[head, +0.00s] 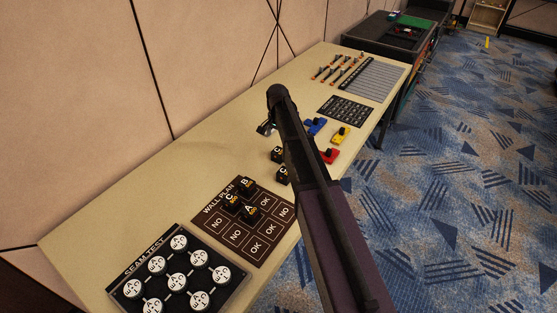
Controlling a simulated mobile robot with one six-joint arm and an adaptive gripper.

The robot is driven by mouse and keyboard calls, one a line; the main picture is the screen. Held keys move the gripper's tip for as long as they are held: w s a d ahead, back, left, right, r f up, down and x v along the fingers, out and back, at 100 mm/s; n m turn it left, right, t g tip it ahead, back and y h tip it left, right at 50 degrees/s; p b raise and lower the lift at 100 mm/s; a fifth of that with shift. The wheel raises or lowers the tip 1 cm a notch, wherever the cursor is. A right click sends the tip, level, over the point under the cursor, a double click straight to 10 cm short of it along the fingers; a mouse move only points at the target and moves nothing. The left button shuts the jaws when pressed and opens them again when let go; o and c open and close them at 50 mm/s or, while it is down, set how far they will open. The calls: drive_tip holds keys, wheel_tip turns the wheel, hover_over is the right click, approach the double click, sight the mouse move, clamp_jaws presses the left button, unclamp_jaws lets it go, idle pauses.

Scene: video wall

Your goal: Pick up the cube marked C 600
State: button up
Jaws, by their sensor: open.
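Several small black cubes with pale letters and orange marks are on the table in the head view. A cube lettered C (232,202) sits on the wall plan board (211,224), close to cube B (245,185) and cube A (250,214). Two more cubes, one at the back (277,154) and one nearer (283,175), stand beyond the board by my arm. Their letters look like C or G; the numbers are too small to read. My gripper (266,128) shows partly at the left of the arm's far end, open, beyond these two cubes. My arm hides part of it.
The seam test board (180,276) with white round pieces is at the near end. Blue (316,126), yellow (340,135) and red (329,155) blocks lie right of my arm. A dark keypad (345,110) is farther back. The wall borders the table's left; its left strip is clear.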

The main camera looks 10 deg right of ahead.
sight(279, 151)
drive_tip(key=shift+f+b, duration=0.7)
drive_tip(key=shift+f, duration=0.3)
drive_tip(key=shift+f, duration=0.1)
drive_tip(key=shift+s+d+f+b, duration=0.1)
drive_tip(key=shift+f+b, duration=1.15)
drive_tip(key=shift+b, duration=0.05)
drive_tip(key=shift+s+d+f+b, duration=0.1)
drive_tip(key=shift+f+b, duration=1.15)
drive_tip(key=shift+b, duration=0.05)
drive_tip(key=c, duration=1.1)
